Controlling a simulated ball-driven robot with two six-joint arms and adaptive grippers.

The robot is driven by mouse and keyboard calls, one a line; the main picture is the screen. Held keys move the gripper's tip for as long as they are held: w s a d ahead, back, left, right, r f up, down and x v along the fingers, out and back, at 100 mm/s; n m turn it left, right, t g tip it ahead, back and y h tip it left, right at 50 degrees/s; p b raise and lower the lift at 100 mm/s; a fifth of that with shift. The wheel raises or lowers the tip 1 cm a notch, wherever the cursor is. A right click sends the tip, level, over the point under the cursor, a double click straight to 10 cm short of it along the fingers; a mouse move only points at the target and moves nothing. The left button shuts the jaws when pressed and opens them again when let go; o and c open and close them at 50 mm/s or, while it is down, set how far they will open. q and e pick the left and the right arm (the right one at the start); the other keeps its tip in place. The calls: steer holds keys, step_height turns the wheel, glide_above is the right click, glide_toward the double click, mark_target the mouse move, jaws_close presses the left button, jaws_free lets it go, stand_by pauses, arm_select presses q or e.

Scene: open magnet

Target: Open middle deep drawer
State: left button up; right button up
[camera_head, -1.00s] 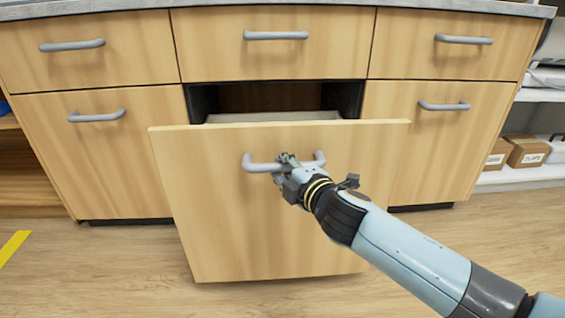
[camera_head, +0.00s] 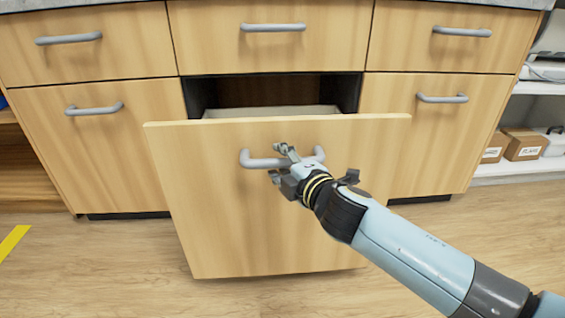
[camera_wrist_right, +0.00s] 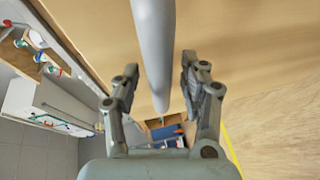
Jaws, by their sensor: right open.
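The middle deep drawer (camera_head: 250,215) stands pulled out from the cabinet, with its dark opening showing above its front. Its grey bar handle (camera_head: 258,162) is on the upper part of the front. My right gripper (camera_head: 281,162) is at the handle, near its middle. In the right wrist view the gripper (camera_wrist_right: 160,90) is open, with the handle bar (camera_wrist_right: 153,45) running between its two fingers and a gap on each side. My left gripper is not in view.
Closed drawers flank it: a left deep drawer (camera_head: 110,150) and a right deep drawer (camera_head: 425,150). A closed upper middle drawer (camera_head: 270,52) sits above. A white shelf (camera_head: 520,170) with brown boxes (camera_head: 525,145) stands at the right. The floor in front is clear.

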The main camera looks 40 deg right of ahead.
steer(key=v, duration=1.2)
